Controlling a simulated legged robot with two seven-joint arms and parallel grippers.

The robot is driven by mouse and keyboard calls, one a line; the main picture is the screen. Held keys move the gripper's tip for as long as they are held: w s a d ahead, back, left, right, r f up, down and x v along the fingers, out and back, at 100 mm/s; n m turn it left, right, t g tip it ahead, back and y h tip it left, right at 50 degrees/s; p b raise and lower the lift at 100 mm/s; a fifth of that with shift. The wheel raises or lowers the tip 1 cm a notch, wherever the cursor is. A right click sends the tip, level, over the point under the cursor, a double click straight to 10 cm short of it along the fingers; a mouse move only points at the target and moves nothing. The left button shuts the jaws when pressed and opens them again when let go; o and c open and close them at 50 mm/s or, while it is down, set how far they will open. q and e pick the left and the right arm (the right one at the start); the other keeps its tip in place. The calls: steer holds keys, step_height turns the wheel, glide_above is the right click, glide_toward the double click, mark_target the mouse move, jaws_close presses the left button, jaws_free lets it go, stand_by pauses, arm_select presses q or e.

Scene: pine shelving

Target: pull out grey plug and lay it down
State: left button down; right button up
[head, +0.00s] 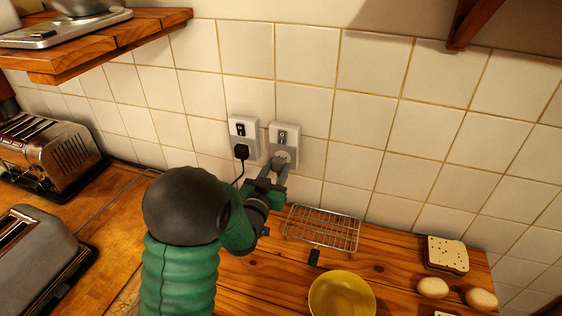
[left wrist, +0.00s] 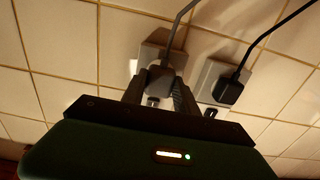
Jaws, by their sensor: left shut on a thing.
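The grey plug (head: 283,156) is at the right-hand wall socket (head: 285,136), against its lower part. My left gripper (head: 279,165) is shut on the plug, with one finger on each side. In the left wrist view, the grey plug (left wrist: 160,76) shows between the two fingers, and a cord rises from it. It looks seated at the socket plate, but the fingers hide part of it and I cannot tell if there is a gap. My right gripper is not in view.
A black plug (head: 241,152) with a cord sits in the left-hand socket (head: 243,127). A wire rack (head: 322,229), a yellow bowl (head: 342,295), bread (head: 447,254) and eggs (head: 433,288) are on the wooden counter. Toasters (head: 45,155) stand at left. A shelf (head: 120,40) juts out above.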

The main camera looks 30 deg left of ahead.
mark_target(277, 169)
arm_select(q)
steer(key=shift+v, duration=1.9)
